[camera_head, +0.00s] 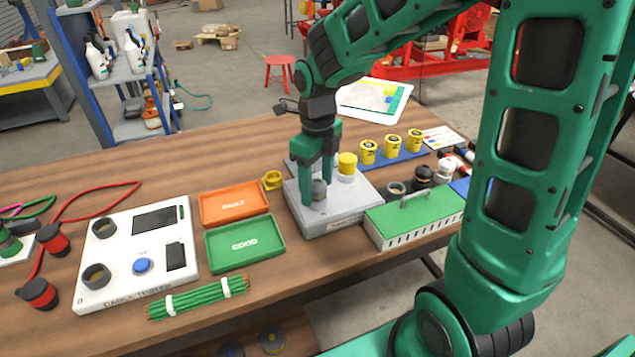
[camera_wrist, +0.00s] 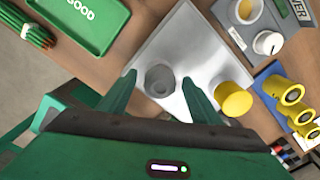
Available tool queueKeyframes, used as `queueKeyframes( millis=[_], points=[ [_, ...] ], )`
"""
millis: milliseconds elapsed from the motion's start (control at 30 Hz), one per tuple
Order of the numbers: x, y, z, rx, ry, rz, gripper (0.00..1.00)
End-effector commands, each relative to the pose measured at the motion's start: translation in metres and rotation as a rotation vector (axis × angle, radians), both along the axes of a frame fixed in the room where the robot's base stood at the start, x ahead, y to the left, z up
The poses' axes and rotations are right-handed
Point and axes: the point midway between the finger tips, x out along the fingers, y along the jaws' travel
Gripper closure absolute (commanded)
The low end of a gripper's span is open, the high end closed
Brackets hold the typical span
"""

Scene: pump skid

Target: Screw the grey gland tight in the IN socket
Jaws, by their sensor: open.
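The grey gland (camera_head: 318,189) stands on top of a light grey box (camera_head: 341,217), towards its left side in the head view. In the wrist view the grey gland (camera_wrist: 160,80) looks round and hollow, on the box's bare metal-grey top (camera_wrist: 190,45). My gripper (camera_head: 317,192) points down over it, with one finger on each side. In the wrist view my gripper (camera_wrist: 160,78) is open, with visible gaps between the fingers and the gland. A yellow gland (camera_head: 347,163) stands on the same box, outside the right finger (camera_wrist: 197,98). The IN marking and the socket under the grey gland cannot be made out.
A green vented box (camera_head: 415,217) with a handle stands close right. Several yellow glands stand on a blue rack (camera_head: 385,160) behind. The orange FAULT tray (camera_head: 233,206) and green GOOD tray (camera_head: 245,241) lie left. A small yellow ring (camera_head: 272,180) sits near the box.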

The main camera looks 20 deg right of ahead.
Motion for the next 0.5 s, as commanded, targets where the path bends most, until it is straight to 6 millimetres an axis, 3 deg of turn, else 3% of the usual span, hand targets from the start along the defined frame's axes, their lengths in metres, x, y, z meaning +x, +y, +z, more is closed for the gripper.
queueKeyframes(
  millis=[300, 500],
  points=[
    [-0.0001, 0.0003, 0.0000, 0.000, 0.000, 0.303, 0.42],
    [0.0000, 0.0002, 0.0000, 0.000, 0.000, 0.396, 0.42]
  ],
)
